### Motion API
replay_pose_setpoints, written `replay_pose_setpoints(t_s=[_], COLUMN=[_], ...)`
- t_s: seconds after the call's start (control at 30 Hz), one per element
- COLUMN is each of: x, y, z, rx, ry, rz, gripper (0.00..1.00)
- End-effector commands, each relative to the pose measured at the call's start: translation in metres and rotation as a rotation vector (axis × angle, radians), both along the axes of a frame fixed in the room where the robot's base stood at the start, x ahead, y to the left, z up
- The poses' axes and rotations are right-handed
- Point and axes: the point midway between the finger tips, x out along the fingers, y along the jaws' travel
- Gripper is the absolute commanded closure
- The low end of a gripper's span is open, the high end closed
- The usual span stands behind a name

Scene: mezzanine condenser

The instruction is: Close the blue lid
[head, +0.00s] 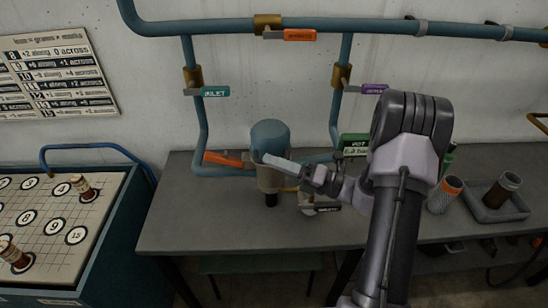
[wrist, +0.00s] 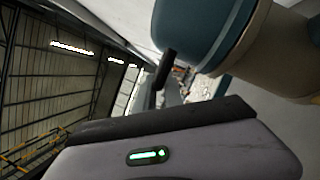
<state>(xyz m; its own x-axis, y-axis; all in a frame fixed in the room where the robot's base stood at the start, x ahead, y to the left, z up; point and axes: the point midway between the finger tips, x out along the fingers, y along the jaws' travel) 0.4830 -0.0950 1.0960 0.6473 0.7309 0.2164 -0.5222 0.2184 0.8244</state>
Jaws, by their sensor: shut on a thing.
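The blue lid (head: 270,136) is a rounded cap on top of a beige vessel (head: 268,180) at the middle of the bench. It looks seated upright on the vessel, but I cannot tell whether a gap remains at the rim. My gripper (head: 277,160) reaches in from the right and is shut at the lid's lower front edge. In the wrist view the blue lid (wrist: 205,28) with a pale band is close above my gripper, beside the beige vessel (wrist: 275,50). A short black handle (wrist: 165,68) sticks out by the lid. The exact grip point is hidden.
A grey tray (head: 510,212) and an orange-banded cup (head: 440,198) stand at the right. The bench's front left (head: 190,225) is clear.

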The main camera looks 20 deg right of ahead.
Motion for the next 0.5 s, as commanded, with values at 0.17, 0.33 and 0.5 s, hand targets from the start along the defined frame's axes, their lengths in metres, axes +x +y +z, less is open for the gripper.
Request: replay_pose_setpoints(t_s=[0.17,0.33,0.5], x=[0.0002,0.0001,0.0], y=[-0.0008,-0.0008,-0.0006], z=[-0.0014,-0.0017,-0.0019], rx=[0.0,0.0,0.0], ry=[-0.001,-0.001,-0.001], rz=[-0.003,-0.003,-0.002], gripper=[1.0,1.0,0.76])
